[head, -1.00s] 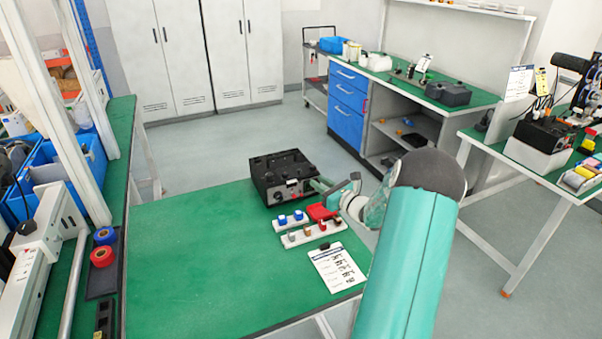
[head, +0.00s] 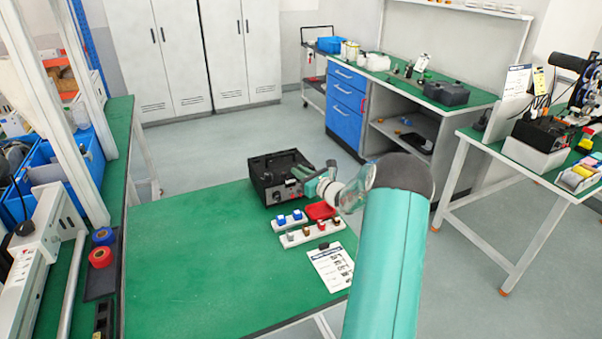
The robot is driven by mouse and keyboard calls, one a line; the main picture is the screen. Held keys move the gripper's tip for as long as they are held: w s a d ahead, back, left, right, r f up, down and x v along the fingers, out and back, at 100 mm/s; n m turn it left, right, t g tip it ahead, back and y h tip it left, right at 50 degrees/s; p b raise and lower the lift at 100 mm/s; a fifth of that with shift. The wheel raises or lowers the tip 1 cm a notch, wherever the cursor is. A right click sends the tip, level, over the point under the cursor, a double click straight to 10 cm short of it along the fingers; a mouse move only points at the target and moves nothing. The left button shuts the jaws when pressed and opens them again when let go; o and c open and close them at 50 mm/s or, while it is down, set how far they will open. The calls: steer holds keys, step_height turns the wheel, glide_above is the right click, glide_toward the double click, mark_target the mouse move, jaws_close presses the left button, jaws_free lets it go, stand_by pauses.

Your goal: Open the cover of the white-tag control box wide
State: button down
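A black control box (head: 267,178) stands near the far right corner of the green table. Its front face carries small controls and a light tag-like patch, too small to read. Its top shows a dark, recessed area with a raised edge, and I cannot tell how its cover stands. My gripper (head: 305,179) is at the box's right front side, close to it or touching it. My teal arm comes in from the lower right. The fingers are small and partly hidden by my wrist, so their opening does not show.
White racks with blue (head: 289,219) and mixed small blocks (head: 313,231) stand in front of the box, beside a red tray (head: 321,210). A printed sheet (head: 331,268) lies nearer. The table's left and middle (head: 200,260) are clear.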

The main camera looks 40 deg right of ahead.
steer(key=shift+r, duration=0.15)
steer(key=r+g, duration=0.1)
steer(key=g, duration=0.1)
steer(key=w+r+g, duration=0.1)
steer(key=shift+d+r+m+g, duration=0.1)
steer(key=shift+m+g, duration=0.3)
steer(key=g, duration=0.1)
steer(key=w+r+g, duration=0.1)
steer(key=g, duration=0.1)
steer(key=shift+w+d+r+m+y, duration=0.25)
steer(key=shift+m+y, duration=0.15)
steer(key=g, duration=0.1)
steer(key=w+g, duration=0.1)
steer(key=r+g, duration=0.1)
steer(key=shift+w+d+m, duration=0.2)
steer(key=shift+d+m, duration=0.05)
steer(key=shift+m, duration=0.05)
steer(key=shift+w+d+r+g+y, duration=0.1)
steer(key=shift+w+g+y, duration=0.15)
steer(key=shift+w+g, duration=0.25)
steer(key=shift+w+d+r+g+y, duration=0.1)
steer(key=shift+w+g+y, duration=0.15)
steer(key=shift+g, duration=0.45)
steer(key=shift+w+m, duration=0.1)
steer(key=shift+m, duration=0.2)
steer(key=c, duration=1.7)
jaws_free()
